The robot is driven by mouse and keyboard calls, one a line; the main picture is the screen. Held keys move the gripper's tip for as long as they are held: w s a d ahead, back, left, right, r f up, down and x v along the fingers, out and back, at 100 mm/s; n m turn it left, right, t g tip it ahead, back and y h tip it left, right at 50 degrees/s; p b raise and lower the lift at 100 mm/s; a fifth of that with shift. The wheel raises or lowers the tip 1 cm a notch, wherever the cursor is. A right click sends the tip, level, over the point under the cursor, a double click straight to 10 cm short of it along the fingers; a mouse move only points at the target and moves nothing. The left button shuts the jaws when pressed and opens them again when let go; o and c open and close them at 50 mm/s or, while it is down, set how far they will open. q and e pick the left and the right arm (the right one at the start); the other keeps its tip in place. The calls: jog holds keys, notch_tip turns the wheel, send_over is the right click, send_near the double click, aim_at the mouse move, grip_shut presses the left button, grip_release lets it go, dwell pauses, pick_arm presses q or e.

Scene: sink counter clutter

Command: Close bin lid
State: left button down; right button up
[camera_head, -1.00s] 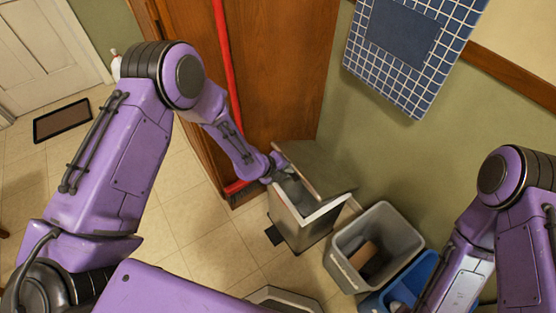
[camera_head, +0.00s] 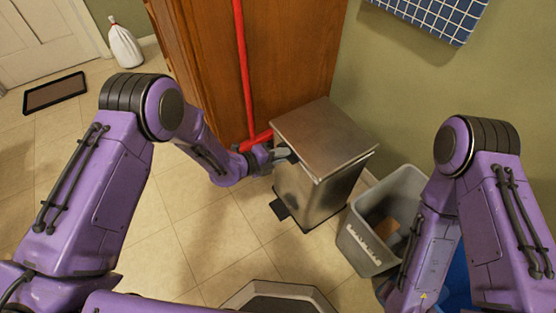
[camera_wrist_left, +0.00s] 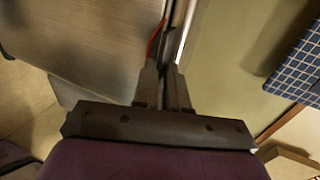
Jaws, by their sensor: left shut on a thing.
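The metal bin (camera_head: 305,200) stands on the floor, with a black pedal at its foot. Its flat brushed lid (camera_head: 322,138) lies down over the top, with at most a thin gap at the rim. My left gripper (camera_head: 286,155) is at the lid's left edge, shut on that edge. In the left wrist view the gripper's fingers (camera_wrist_left: 165,85) are close together beside a broad metal surface; the exact grip is hard to see. My right arm comes in from the right, and its gripper is out of view.
A grey open bin (camera_head: 350,237) holding a brown thing stands right of the metal bin. A red-handled broom (camera_head: 243,70) leans on the wooden cabinet (camera_head: 290,60) behind. A white bag (camera_head: 125,45) and dark mat (camera_head: 55,92) lie far left.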

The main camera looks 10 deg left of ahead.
pick_arm(q)
jog(key=shift+s+f, duration=0.3)
jog(key=shift+f, duration=0.35)
pick_arm(e)
jog(key=shift+s+f, duration=0.1)
jog(key=shift+f, duration=0.2)
pick_arm(q)
jog(key=c, duration=1.3)
grip_release()
jog(key=shift+f, duration=0.1)
jog(key=shift+o, duration=0.3)
jog(key=shift+w+f, duration=0.2)
jog(key=shift+r, duration=0.15)
jog(key=shift+r, duration=0.1)
jog(key=p+v, duration=0.2)
jog(key=v, duration=0.8)
jog(key=shift+a+r, duration=0.2)
jog(key=shift+r, duration=0.05)
pick_arm(e)
jog(key=shift+r, duration=0.95)
